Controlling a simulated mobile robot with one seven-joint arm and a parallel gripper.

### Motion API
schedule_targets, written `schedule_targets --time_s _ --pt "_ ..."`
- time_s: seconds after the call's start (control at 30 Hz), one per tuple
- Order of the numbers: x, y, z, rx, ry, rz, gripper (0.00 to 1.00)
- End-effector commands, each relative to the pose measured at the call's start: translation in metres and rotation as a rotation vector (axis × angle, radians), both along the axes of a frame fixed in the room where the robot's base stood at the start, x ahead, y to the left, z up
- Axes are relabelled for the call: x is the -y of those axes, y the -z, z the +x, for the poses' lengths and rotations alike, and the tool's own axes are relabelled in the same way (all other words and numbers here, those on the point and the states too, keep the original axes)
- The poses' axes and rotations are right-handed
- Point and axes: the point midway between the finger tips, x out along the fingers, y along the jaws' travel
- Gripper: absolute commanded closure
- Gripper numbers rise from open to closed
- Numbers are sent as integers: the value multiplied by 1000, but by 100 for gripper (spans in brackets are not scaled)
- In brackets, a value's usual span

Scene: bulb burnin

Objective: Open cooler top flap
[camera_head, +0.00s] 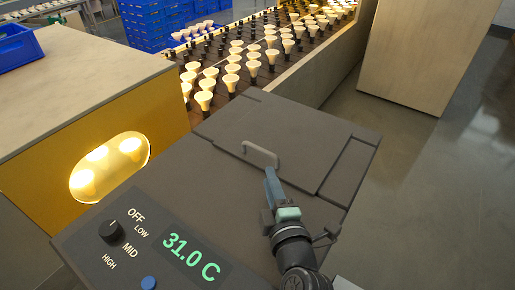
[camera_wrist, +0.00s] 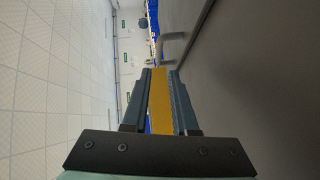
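The cooler (camera_head: 190,205) is a dark grey box with a lit display reading 31.0 C. Its top flap (camera_head: 305,150) lies flat and closed, with a light grey bar handle (camera_head: 258,153) near its left side. My gripper (camera_head: 270,172) is just in front of the handle, low over the top. In the wrist view my gripper (camera_wrist: 160,72) has its two fingers apart with nothing held between them. The handle (camera_wrist: 172,37) shows beyond the fingertips, slightly to the right, and looks clear of them. The dark cooler top (camera_wrist: 250,80) fills the right side there.
A knob (camera_head: 112,231) and a blue button (camera_head: 149,283) sit on the cooler's front left. A yellow-sided machine (camera_head: 120,120) with a lit window stands left. A conveyor (camera_head: 320,70) with many bulbs runs behind. Open floor (camera_head: 430,190) lies right.

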Motion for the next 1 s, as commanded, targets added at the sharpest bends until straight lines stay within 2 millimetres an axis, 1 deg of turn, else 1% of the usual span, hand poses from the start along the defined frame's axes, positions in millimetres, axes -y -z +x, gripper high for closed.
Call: schedule_targets --time_s 0.13,0.4,0.6,0.8,1.0 --pt "-5 -1 22 1 -2 0 73" --pt "-15 6 67 1 -2 1 73" --pt "-21 11 95 1 -1 1 73" --pt "-24 14 112 1 -1 1 73" --pt "-25 14 117 2 0 0 73"
